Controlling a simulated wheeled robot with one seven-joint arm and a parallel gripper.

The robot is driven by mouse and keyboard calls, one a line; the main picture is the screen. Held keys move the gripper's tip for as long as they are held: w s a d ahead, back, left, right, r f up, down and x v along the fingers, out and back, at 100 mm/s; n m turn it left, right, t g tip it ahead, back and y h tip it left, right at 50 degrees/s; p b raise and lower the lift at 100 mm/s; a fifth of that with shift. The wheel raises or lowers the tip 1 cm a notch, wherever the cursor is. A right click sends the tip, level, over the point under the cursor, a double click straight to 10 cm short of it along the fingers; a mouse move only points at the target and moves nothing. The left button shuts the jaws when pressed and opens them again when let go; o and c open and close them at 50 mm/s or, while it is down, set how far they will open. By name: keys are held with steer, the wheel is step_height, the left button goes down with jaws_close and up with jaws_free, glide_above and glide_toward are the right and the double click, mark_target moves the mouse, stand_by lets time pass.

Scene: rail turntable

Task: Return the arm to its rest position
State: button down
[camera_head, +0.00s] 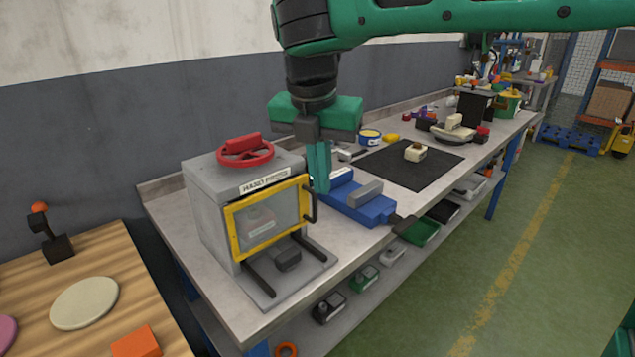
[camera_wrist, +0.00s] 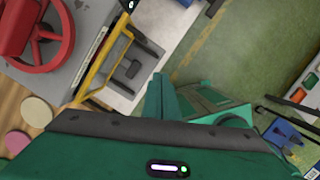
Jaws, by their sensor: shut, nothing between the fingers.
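My gripper (camera_head: 319,178) points down above the workbench (camera_head: 190,235), with its green fingers closed together and nothing between them. It is just right of the grey hand press (camera_head: 212,225), near the yellow-framed door's black handle, and in front of or above the blue vise (camera_head: 365,203). I cannot tell the exact gap to either. My green arm reaches in from the upper right. In the wrist view my closed fingers (camera_wrist: 162,100) show beside the press's yellow frame (camera_wrist: 100,58).
A red handwheel (camera_head: 245,150) tops the press. A black mat (camera_head: 408,165) with a cream block (camera_head: 415,152) lies farther along the bench. A wooden table (camera_head: 100,270) stands at the left with a lever and discs. The green floor (camera_head: 530,270) at the right is open.

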steer(key=s+d+f+m+g+h, duration=0.1)
steer(key=s+d+f+m, duration=0.15)
steer(key=d+m, duration=0.85)
steer(key=s+d+f+m+g, duration=0.1)
steer(key=d+f+m, duration=0.35)
steer(key=d, duration=0.95)
steer(key=s+d+f+m+y, duration=0.1)
steer(key=s+d+f+m, duration=0.3)
steer(key=s+m, duration=0.5)
steer(key=s+d+f+m+y, duration=0.1)
steer(key=s+d+f+m, duration=0.4)
steer(key=m, duration=0.8)
steer(key=s+d, duration=0.2)
steer(key=s, duration=0.2)
steer(key=shift+d+f+g, duration=0.15)
steer(key=shift+d+g, duration=0.15)
steer(key=shift+d, duration=0.1)
steer(key=shift+w+f, duration=0.25)
steer(key=shift+w, duration=0.35)
